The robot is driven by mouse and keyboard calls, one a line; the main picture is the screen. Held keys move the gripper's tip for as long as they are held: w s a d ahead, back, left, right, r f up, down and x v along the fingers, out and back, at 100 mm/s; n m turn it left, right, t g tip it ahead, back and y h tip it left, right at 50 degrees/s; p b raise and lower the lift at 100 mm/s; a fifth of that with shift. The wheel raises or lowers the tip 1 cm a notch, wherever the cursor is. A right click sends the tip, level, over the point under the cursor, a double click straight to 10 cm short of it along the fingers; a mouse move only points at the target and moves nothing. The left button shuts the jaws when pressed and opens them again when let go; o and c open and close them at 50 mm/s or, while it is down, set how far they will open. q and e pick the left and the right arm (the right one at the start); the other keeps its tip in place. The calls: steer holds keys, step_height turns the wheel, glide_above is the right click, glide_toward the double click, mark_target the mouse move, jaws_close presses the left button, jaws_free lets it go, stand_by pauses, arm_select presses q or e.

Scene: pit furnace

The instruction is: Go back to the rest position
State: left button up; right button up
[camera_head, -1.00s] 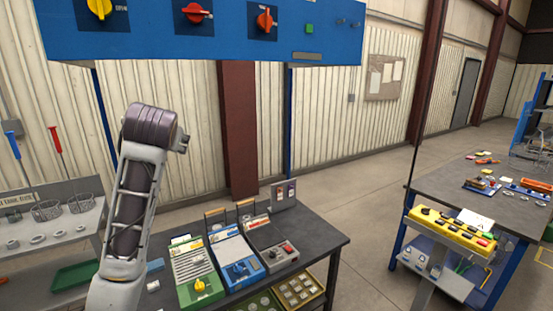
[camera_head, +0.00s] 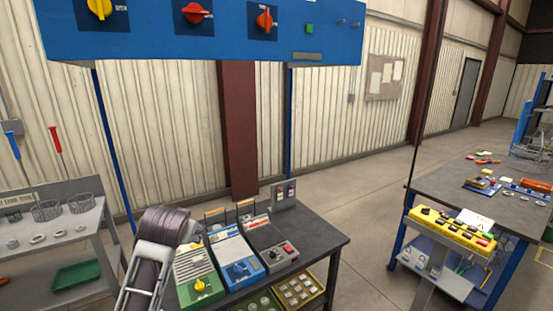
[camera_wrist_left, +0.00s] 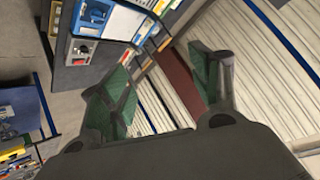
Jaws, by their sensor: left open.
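My left gripper (camera_wrist_left: 163,78) is open in the left wrist view, with nothing between its two green-padded fingers. Past them show the wall and part of a table with control boxes. In the head view my left arm rises from the bottom edge, left of the green control box (camera_head: 198,277), and covers part of that table; the gripper itself cannot be made out there. My right gripper is in neither view.
A dark table (camera_head: 327,239) carries green, blue and grey control boxes. A blue overhead panel (camera_head: 225,45) with knobs hangs above. A grey shelf (camera_head: 85,222) with wire baskets stands left. A workbench (camera_head: 450,180) stands right, with open floor between.

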arm_select(q)
steer(key=s+d+f+g+h, duration=0.1)
steer(key=s+f+g, duration=0.1)
steer(key=s+f, duration=0.5)
steer(key=s+d+f+g+h, duration=0.1)
steer(key=s+f, duration=0.4)
steer(key=f, duration=0.5)
steer(key=s+d+f+g, duration=0.1)
steer(key=s+f+g, duration=0.1)
steer(key=s+f, duration=0.5)
steer(key=s+d+f+g, duration=0.1)
steer(key=s+f, duration=0.2)
steer(key=s, duration=0.7)
step_height(320, 180, down, 33)
steer(key=s+g, duration=0.2)
steer(key=s, duration=0.1)
steer(key=s+a+f, duration=0.2)
steer(key=s+f, duration=0.8)
steer(key=s, duration=0.1)
steer(key=s+a+f, duration=0.2)
steer(key=s+f, duration=0.7)
steer(key=s, duration=0.2)
steer(key=shift+s+f+m+g+h, duration=0.15)
steer(key=shift+f+m+g+h, duration=0.15)
steer(key=shift+f+g, duration=0.1)
